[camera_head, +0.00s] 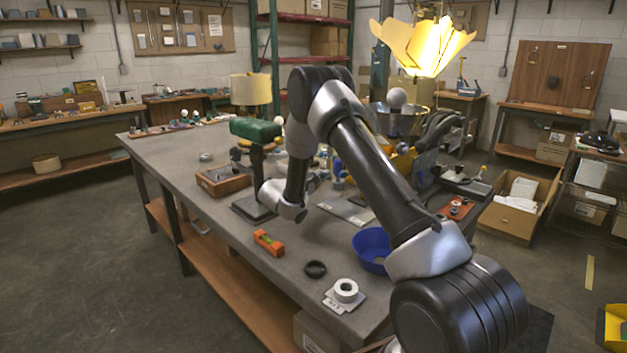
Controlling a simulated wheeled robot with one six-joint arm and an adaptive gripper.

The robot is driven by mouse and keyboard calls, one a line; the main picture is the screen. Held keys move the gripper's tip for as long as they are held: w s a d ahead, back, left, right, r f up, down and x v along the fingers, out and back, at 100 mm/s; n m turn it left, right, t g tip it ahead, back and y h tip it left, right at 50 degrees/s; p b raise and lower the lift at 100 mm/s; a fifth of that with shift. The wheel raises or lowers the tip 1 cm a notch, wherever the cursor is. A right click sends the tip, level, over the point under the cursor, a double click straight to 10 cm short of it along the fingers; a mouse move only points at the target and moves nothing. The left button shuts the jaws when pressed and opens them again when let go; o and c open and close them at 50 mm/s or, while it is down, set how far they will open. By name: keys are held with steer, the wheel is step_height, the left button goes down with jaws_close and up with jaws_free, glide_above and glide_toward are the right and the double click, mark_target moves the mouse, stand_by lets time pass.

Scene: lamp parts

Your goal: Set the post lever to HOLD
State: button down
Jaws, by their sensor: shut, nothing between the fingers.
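A post with a green block-like head (255,130) stands upright on a dark base plate (253,208) on the workbench, left of my arm. I cannot make out a lever or a HOLD mark on it. My arm rises from the lower right, bends at the top and comes down to its wrist close to the right of the post. My gripper cannot be made out; my own arm covers the bench beyond the wrist.
A small beige-shaded lamp (250,90) stands behind. The near left bench top is clear.

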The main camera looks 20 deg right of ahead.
steer(key=shift+s+d+r, duration=0.15)
steer(key=shift+s+d, duration=0.45)
steer(key=shift+s, duration=0.15)
steer(key=shift+s+d+r, duration=0.15)
steer(key=shift+s+d, duration=0.45)
steer(key=shift+s, duration=0.15)
steer(key=shift+t, duration=0.3)
